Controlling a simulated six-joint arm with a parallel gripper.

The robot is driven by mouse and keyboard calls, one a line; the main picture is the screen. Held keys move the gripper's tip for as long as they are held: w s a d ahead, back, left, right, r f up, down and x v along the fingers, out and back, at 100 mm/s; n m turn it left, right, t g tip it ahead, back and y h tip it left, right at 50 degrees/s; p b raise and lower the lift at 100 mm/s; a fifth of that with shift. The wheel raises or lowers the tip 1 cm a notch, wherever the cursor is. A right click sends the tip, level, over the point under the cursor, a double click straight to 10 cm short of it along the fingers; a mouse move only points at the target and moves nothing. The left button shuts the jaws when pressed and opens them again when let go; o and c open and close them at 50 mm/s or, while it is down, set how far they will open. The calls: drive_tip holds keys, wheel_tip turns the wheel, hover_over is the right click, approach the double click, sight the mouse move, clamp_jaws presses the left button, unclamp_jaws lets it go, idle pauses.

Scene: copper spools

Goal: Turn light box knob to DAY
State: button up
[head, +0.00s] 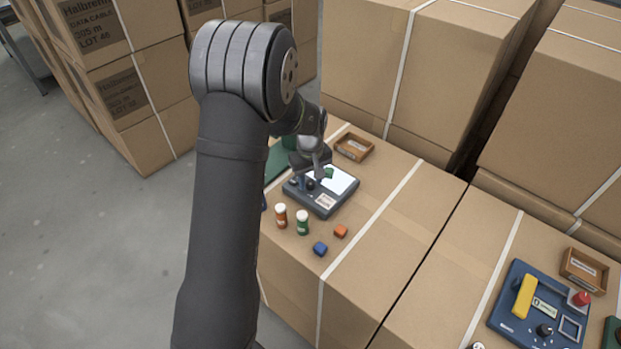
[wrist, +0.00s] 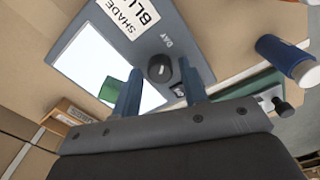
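The light box (head: 320,207) is a grey-blue case with a glowing white panel (head: 342,180), standing on a carton; it also shows in the wrist view (wrist: 205,35). Its black knob (wrist: 160,70) has a small white mark, and the word DAY is printed beside it. Which setting the mark points to is too small to tell. My gripper (wrist: 160,67) is open, with one finger on each side of the knob; I cannot tell whether they touch it. In the head view my gripper (head: 309,178) is low over the box, largely hiding the knob.
A green block (head: 328,173) sits on the panel. An orange bottle (head: 281,216), a green bottle (head: 302,223), a blue cube (head: 320,249) and an orange cube (head: 341,231) stand in front. A wooden tray (head: 354,147) is behind. A blue control panel (head: 540,310) lies far right.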

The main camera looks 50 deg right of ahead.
sight(311, 182)
drive_tip(key=shift+o, duration=0.3)
wheel_tip(311, 182, up, 17)
drive_tip(key=shift+r, duration=0.2)
drive_tip(key=shift+f, duration=0.1)
idle(0.7)
wheel_tip(311, 182, down, 17)
drive_tip(key=shift+f, duration=0.15)
idle(0.4)
